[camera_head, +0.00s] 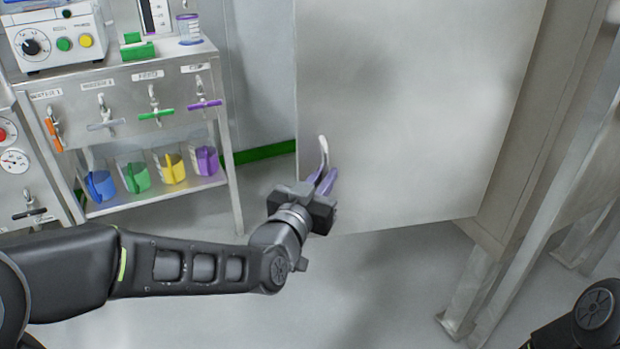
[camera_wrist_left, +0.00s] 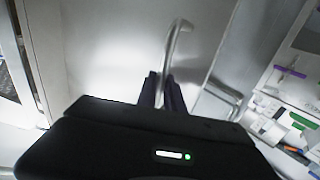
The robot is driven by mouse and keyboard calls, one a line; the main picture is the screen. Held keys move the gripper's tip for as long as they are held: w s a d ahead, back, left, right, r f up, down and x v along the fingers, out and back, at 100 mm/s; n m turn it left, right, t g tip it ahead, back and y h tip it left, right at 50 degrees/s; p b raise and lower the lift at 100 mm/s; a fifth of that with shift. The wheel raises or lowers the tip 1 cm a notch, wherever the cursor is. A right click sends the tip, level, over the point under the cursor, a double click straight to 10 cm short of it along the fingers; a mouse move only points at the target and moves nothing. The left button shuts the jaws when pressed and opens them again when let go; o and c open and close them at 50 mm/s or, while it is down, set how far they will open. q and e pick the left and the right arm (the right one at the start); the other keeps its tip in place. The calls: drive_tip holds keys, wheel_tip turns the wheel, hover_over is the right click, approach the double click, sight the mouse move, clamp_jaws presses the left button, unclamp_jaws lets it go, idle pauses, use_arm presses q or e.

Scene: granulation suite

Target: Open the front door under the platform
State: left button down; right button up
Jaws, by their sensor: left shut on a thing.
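The front door (camera_head: 410,110) is a large plain grey metal panel filling the upper middle of the head view. Its curved metal handle (camera_head: 324,152) sits near the door's lower left edge. My left gripper (camera_head: 325,183) is shut on the handle, and the handle's upper bend sticks out above the fingers. The wrist view shows the handle (camera_wrist_left: 174,52) rising between the two dark fingers, with the door surface (camera_wrist_left: 115,50) behind it. The fingers hide the handle's lower part. The right gripper is out of view.
A metal cart (camera_head: 150,125) with labelled valves, and coloured jugs on its lower shelf, stands at left. Metal support legs (camera_head: 530,235) stand right of the door. Part of my right arm (camera_head: 590,312) shows at lower right. The floor (camera_head: 390,290) below the door is clear.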

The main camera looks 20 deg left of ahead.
use_arm(q)
drive_tip(key=shift+d, duration=0.25)
drive_tip(key=c, duration=1.5)
unclamp_jaws()
drive_tip(key=shift+a, duration=0.1)
drive_tip(key=s+b, duration=0.1)
drive_tip(key=s, duration=0.1)
drive_tip(key=s+b, duration=0.2)
drive_tip(key=s, duration=0.1)
drive_tip(key=s+a+b, duration=0.1)
drive_tip(key=s+b, duration=0.1)
drive_tip(key=shift+s, duration=0.15)
